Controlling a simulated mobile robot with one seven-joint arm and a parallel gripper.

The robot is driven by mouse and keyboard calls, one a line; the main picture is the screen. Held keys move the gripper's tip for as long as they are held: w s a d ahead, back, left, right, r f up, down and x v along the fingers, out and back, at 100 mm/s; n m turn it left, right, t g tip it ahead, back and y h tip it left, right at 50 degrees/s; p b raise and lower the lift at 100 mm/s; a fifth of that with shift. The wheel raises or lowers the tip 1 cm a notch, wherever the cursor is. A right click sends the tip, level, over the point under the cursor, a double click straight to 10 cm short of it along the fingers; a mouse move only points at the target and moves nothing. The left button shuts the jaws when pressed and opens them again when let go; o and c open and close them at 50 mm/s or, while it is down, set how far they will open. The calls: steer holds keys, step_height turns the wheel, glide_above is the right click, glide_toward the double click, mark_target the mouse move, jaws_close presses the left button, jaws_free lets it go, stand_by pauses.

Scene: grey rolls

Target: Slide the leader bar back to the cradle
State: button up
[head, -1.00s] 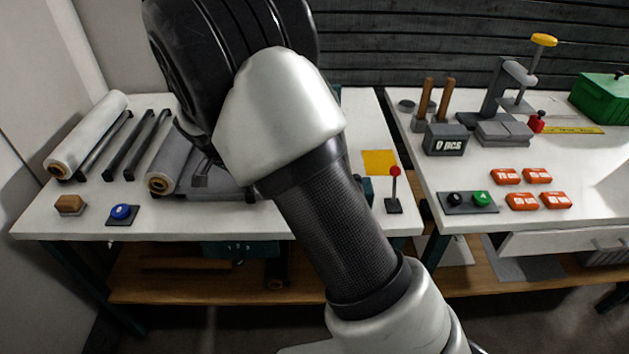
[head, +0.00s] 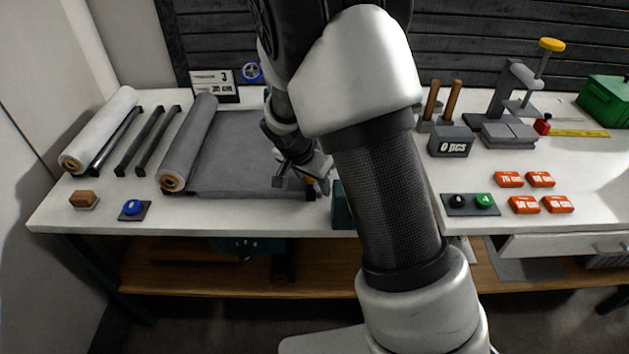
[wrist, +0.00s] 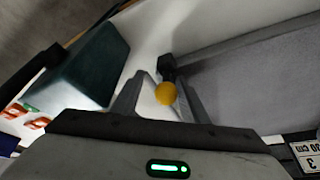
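A grey sheet (head: 240,150) runs right from a grey roll (head: 188,148) on the left table. In the wrist view a dark bar (wrist: 235,47), which looks like the leader bar, runs along the sheet's edge and has a dark end block (wrist: 167,66). A round orange knob (wrist: 165,93) is beside that block. My gripper (wrist: 163,88) is open, with one finger on each side of the knob. No firm contact shows. In the head view my gripper (head: 292,176) is low over the sheet's front right corner. My arm hides the far bar end, and I cannot pick out the cradle.
A white roll (head: 98,130) and dark bars (head: 140,140) lie left. A wooden block (head: 84,199) and blue button (head: 132,207) sit at the front. A dark green box (wrist: 85,70) stands beside the gripper. The right table holds orange tags (head: 508,179) and a press (head: 497,105).

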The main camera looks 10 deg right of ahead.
steer(key=p+v, duration=0.8)
steer(key=v, duration=1.2)
stand_by(1.2)
steer(key=shift+w+d+f, duration=0.1)
steer(key=shift+w, duration=0.05)
stand_by(0.4)
